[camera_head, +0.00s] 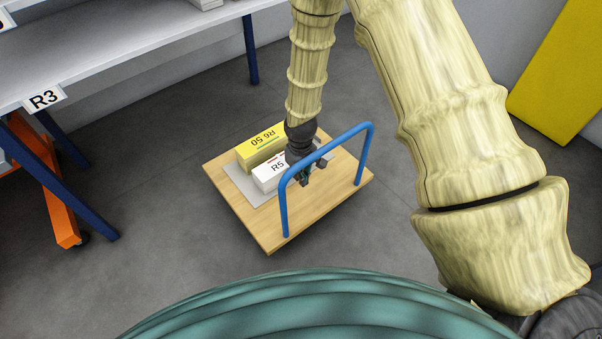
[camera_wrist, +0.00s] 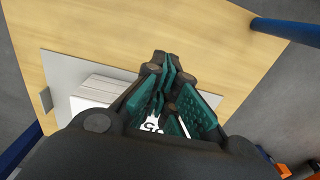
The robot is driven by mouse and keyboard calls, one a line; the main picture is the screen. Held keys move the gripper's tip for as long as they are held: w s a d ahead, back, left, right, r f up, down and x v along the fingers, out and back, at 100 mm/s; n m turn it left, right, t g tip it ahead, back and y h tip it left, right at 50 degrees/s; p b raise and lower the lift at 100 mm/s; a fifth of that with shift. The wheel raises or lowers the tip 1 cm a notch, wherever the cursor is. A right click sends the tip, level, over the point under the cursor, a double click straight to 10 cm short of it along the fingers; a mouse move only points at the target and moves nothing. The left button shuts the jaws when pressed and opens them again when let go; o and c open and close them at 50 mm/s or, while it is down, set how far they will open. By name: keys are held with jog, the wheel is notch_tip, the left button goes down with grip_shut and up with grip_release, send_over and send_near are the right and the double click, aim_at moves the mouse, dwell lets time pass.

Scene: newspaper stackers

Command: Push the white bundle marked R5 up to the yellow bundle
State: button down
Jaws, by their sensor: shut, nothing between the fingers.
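The white bundle marked R5 (camera_head: 268,176) lies on a grey sheet on a wooden cart, in front of the yellow bundle (camera_head: 262,146) marked R6 50. The two lie side by side, very close; I cannot tell whether they touch. My gripper (camera_head: 305,172) is shut and empty, low over the cart, at the right end of the white bundle. In the wrist view my gripper (camera_wrist: 166,75) has its teal fingers together, and the layered white bundle (camera_wrist: 95,90) shows partly behind it. I cannot tell whether the fingers touch it. The yellow bundle is hidden in the wrist view.
The wooden cart (camera_head: 272,237) has a blue handle (camera_head: 330,146) rising at its near right side, close to my gripper. A white table (camera_head: 130,48) with an R3 label stands at the left. A yellow panel (camera_head: 562,75) leans at the right. Grey floor is clear around the cart.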

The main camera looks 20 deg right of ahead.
aim_at(283, 167)
notch_tip(283, 167, down, 6)
jog(key=b, duration=0.2)
jog(key=shift+b, duration=0.4)
jog(key=shift+w+a+r+b, duration=0.1)
jog(key=shift+w+a+b, duration=0.15)
jog(key=shift+w, duration=0.3)
jog(key=shift+w+a+b, duration=0.15)
jog(key=shift+w+b, duration=0.2)
jog(key=shift+w, duration=0.15)
jog(key=shift+w+a+r+b, duration=0.15)
jog(key=shift+w+b, duration=0.1)
jog(key=shift+w, duration=0.2)
jog(key=shift+w+a+b, duration=0.15)
jog(key=shift+w+b, duration=0.05)
jog(key=shift+w, duration=0.2)
